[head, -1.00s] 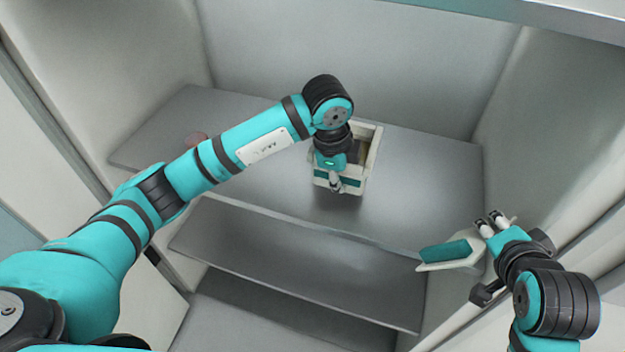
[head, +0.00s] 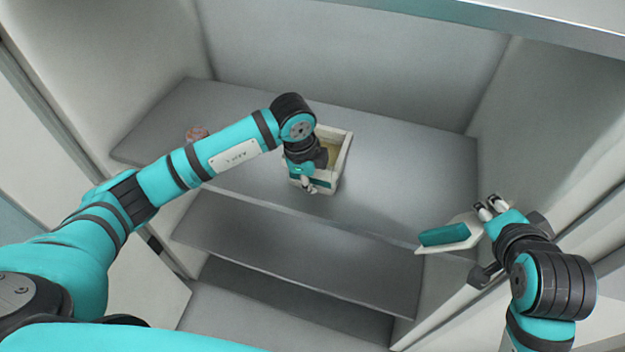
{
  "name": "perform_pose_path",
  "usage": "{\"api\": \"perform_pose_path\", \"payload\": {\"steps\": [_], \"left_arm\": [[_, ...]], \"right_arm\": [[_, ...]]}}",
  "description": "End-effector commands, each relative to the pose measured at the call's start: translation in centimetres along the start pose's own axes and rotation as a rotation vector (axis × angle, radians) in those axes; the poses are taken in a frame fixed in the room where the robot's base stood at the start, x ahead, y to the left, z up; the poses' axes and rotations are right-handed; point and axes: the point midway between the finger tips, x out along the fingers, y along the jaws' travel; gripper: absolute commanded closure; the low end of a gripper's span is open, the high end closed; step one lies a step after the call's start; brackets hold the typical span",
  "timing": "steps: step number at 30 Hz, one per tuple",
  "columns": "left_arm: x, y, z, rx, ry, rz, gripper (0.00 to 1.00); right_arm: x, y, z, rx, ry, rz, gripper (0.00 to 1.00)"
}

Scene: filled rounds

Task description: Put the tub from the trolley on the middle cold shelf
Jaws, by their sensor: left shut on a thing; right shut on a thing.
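The tub (head: 343,160) is a small white open-topped box with a teal band on its front and something yellowish inside. My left gripper (head: 309,188) is shut on its near left side, and my arm hides part of it. The tub is at the upper visible shelf (head: 400,165); I cannot tell whether it touches it. My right gripper (head: 490,207) is at the right, shut on a flat white piece with a teal panel (head: 444,234), which sticks out to its left in front of the shelves.
A reddish round item (head: 196,133) lies at the left of the upper visible shelf. A lower shelf (head: 300,255) sits beneath. Cabinet walls stand left and right, and another shelf edge (head: 540,25) crosses above. The upper visible shelf is clear right of the tub.

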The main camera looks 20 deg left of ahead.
Motion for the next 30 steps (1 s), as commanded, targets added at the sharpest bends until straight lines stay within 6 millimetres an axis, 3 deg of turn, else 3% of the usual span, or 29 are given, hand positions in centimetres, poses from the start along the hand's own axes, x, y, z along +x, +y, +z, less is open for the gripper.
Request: {"api": "perform_pose_path", "payload": {"steps": [1, 3, 7, 17, 23, 30], "left_arm": [[0.1, -0.1, 0.0, 0.000, 0.002, -0.004, 1.00], [0.1, 0.0, 0.0, 0.000, 0.000, 0.000, 0.87], [0.1, 0.0, 0.0, 0.000, 0.000, 0.000, 0.71], [-0.3, -0.1, 0.0, 0.000, 0.000, -0.001, 0.71], [-3.3, -0.1, 0.0, 0.002, 0.000, -0.006, 0.71], [-8.5, -0.1, 0.0, 0.000, 0.000, -0.006, 0.71]], "right_arm": [[0.1, 0.1, 0.1, 0.000, 0.000, 0.000, 1.00], [0.1, 0.1, 0.1, 0.000, 0.000, 0.000, 1.00], [0.1, 0.1, 0.1, 0.000, 0.000, 0.000, 1.00], [0.0, 0.0, 0.0, 0.000, 0.000, 0.000, 1.00], [0.4, 0.4, 0.4, 0.000, 0.000, 0.000, 1.00], [0.9, 0.9, 0.9, 0.000, 0.000, 0.000, 1.00]]}}
